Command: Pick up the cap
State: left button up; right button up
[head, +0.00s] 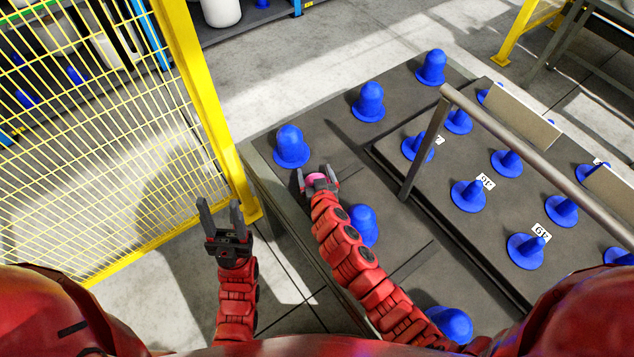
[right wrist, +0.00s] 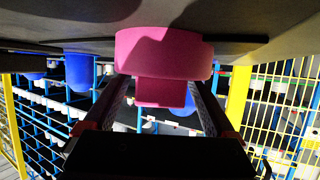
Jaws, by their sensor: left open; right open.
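The pink cap (head: 317,179) lies on the dark table top (head: 345,147), partly hidden by my right gripper (head: 320,184) in the head view. In the right wrist view the pink cap (right wrist: 165,62) is a wide disc with a narrower block, between and just ahead of the fingers of my right gripper (right wrist: 163,95). The right gripper is open, with a finger on either side of the cap; I cannot tell whether they touch it. My left gripper (head: 221,217) is open and empty, off the table's left side over the floor.
Blue bobbins (head: 291,147) stand on the table around the cap, one (head: 362,226) close beside my right arm. A raised board with several blue pegs (head: 468,195) and a metal rail (head: 530,157) is to the right. A yellow mesh fence (head: 100,130) stands at left.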

aim_at(315, 175)
grip_shut()
dwell(0.4)
jog(key=shift+r, duration=1.6)
jog(key=s+a+b, duration=0.1)
jog(key=s, duration=0.4)
jog(key=s+a+r+b, duration=0.1)
jog(key=s+a, duration=0.1)
jog(key=s, duration=0.3)
jog(key=s+a+b, duration=0.1)
jog(key=s+b, duration=0.1)
jog(key=s, duration=0.2)
jog(key=shift+s+a+r, duration=0.3)
jog(key=shift+s+r, duration=0.05)
jog(key=shift+s, duration=0.35)
